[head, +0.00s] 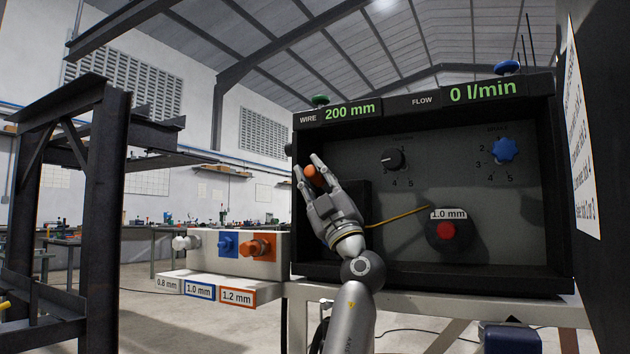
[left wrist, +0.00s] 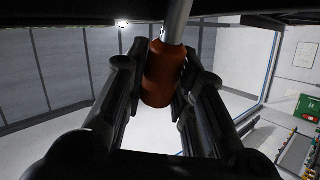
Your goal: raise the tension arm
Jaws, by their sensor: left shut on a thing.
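The tension arm shows as an orange-red handle (head: 316,176) at the left side of the dark wire-feeder box (head: 440,283). In the left wrist view the handle (left wrist: 163,75) sits between the two fingers, with a metal rod (left wrist: 177,22) running from it to the top edge. My left gripper (head: 308,166) is shut on the handle, its fingers pointing up and slightly left. The arm's pivot is hidden behind the gripper and the box wall. My right gripper is not in view.
A yellow wire (head: 400,216) runs toward a red-centred part labelled 1.0 mm (head: 448,230). A black dial (head: 392,159) and blue knob (head: 504,150) are on the back panel. A white rack (head: 220,285) holds labelled rollers at left. A dark steel frame (head: 98,190) stands farther left.

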